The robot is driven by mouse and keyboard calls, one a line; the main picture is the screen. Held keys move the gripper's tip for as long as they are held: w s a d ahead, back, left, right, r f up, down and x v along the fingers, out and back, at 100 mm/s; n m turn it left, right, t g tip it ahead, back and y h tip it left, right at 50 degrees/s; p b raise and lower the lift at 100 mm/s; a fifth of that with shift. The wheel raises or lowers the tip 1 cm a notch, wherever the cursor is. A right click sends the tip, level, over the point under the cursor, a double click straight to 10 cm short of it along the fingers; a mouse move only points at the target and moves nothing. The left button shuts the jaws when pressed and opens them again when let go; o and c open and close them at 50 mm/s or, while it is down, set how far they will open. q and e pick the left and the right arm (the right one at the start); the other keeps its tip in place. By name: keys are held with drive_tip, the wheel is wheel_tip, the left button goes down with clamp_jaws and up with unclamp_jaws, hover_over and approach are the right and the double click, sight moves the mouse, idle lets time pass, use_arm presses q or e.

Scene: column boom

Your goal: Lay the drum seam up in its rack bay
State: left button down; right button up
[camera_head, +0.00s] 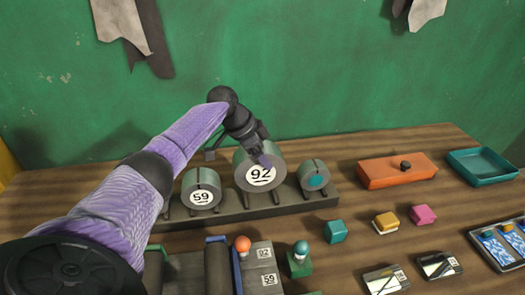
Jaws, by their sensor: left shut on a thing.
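A grey-green drum (244,175) with a round white label reading 92 sits in the middle of the dark rack (240,213). The label looks slightly tilted. My left gripper (265,158) reaches down from above and is shut on this drum at its upper right. The gripper covers part of the drum's top, so I cannot tell where its seam lies. My right gripper is out of view.
In front are a panel with 92 and 59 tags (262,263) and an orange-knobbed piece (242,244). A green wall stands behind.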

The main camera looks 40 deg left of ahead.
sight(242, 153)
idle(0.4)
use_arm(q)
drive_tip(key=shift+f+b, duration=0.5)
drive_tip(key=shift+f, duration=0.35)
drive_tip(key=shift+f+b, duration=0.55)
drive_tip(key=shift+f, duration=0.3)
unclamp_jaws()
drive_tip(key=p+v, duration=0.2)
drive_tip(key=v, duration=0.8)
